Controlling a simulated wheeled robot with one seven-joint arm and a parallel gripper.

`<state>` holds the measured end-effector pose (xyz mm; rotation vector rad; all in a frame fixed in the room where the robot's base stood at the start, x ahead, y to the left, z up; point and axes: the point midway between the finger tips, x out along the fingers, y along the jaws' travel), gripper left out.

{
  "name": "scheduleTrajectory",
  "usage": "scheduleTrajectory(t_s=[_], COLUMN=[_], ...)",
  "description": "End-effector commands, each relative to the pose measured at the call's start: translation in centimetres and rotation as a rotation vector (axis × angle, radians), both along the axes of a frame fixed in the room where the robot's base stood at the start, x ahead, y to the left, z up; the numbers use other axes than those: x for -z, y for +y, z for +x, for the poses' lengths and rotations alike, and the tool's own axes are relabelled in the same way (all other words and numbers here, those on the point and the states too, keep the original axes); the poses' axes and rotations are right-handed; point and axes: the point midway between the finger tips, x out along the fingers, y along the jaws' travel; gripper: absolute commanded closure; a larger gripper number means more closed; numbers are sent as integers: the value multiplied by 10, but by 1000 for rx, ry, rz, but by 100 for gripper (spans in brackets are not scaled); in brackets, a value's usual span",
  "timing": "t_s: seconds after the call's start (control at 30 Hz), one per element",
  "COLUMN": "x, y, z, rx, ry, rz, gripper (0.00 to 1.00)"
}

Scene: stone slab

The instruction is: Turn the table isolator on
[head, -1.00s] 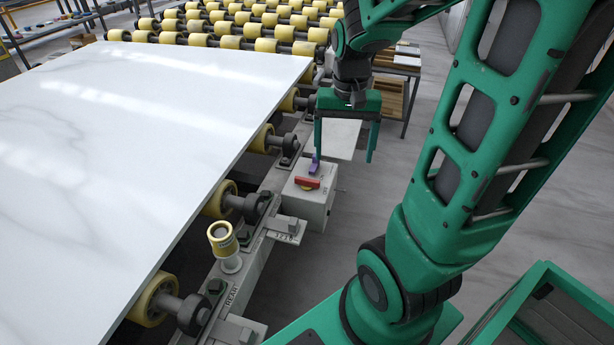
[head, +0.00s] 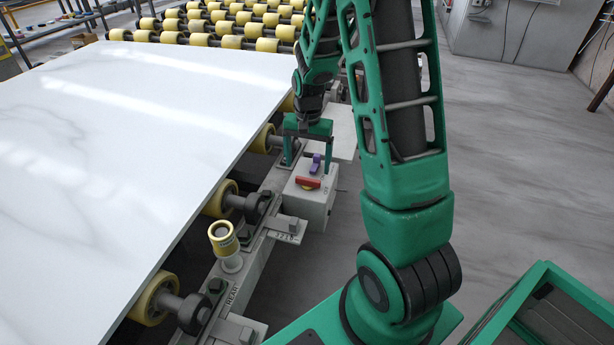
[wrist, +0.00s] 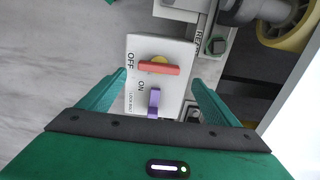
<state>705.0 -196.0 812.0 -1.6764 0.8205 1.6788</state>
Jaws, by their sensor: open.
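The table isolator (head: 312,206) is a pale grey box at the side of the roller table. Its red handle (wrist: 158,68) sits on a yellow disc and lies crosswise in the wrist view, its left end by the printed OFF. ON is printed below it. A purple lever or bolt (wrist: 153,103) stands on the same face, beside a label that seems to read LOCK BOLT. Both also show in the head view, the handle (head: 308,182) nearer the camera than the purple part (head: 315,163). My gripper (head: 308,168) is open and empty, fingers apart over the box.
A white marble slab (head: 110,130) lies on yellow rollers to the left, its edge close to the box. A yellow-topped post (head: 223,240) stands on the rail nearer the camera. The floor (head: 520,160) to the right is clear.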

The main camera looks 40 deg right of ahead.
Motion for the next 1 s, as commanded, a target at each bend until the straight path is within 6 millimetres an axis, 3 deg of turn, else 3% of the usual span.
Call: scheduleTrajectory(t_s=[0.1, 0.33, 0.77, 0.93, 1.0], x=[23, 52, 61, 61, 61], y=[0, 0, 0, 0, 0], z=[-1, -1, -1, 0, 0], rx=[0, 0, 0, 0, -1], ry=[4, 3, 0, -1, -1], rz=[1, 0, 0, 1, 1], gripper=[16, 16, 16, 52, 57])
